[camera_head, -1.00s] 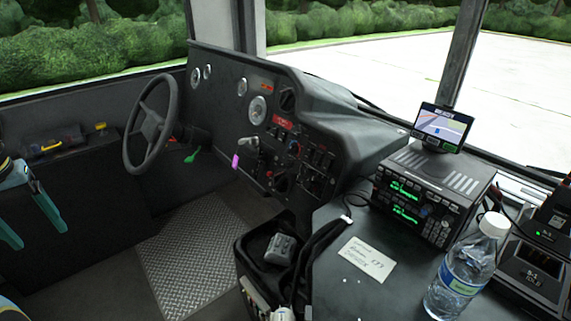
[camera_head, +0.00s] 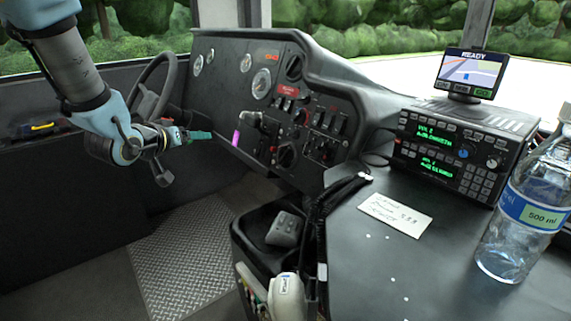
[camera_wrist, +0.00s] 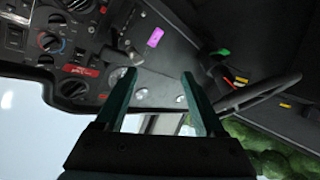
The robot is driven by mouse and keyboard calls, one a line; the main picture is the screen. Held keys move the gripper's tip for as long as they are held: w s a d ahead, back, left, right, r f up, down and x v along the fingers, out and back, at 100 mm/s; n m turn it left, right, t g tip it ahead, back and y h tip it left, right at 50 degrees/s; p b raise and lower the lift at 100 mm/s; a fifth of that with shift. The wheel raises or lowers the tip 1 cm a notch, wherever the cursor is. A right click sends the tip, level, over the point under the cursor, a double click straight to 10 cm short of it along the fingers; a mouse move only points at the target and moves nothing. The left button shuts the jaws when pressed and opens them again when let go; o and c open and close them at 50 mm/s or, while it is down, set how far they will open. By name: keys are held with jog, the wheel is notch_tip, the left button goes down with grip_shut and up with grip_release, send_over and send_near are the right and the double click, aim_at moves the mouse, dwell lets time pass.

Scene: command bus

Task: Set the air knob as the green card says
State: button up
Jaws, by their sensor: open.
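The dashboard's switch panel carries several round knobs. I cannot read which one is the air knob. A small green tag or card (camera_wrist: 222,52) shows near the steering column in the wrist view; no writing on it is readable. My gripper (camera_head: 203,135) is open and empty, left of the panel and apart from it. Its two teal fingers (camera_wrist: 160,74) are spread in the wrist view.
The steering wheel (camera_head: 155,92) stands behind my arm. A handwritten white card (camera_head: 397,214), a radio unit (camera_head: 455,148), a screen (camera_head: 471,72) and a water bottle (camera_head: 520,215) are on the right console.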

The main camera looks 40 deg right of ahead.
jog(key=s+d+f+m+g+h+b, duration=0.2)
jog(key=s+d+f+g+h+b, duration=0.15)
jog(key=s+d, duration=0.4)
jog(key=m+g+h+b, duration=0.1)
jog(key=g+h, duration=0.1)
jog(key=h, duration=0.1)
send_near(290, 133)
jog(key=shift+t, duration=0.25)
jog(key=d, duration=0.8)
jog(key=shift+w+f, duration=0.15)
jog(key=shift+w, duration=0.25)
grip_shut()
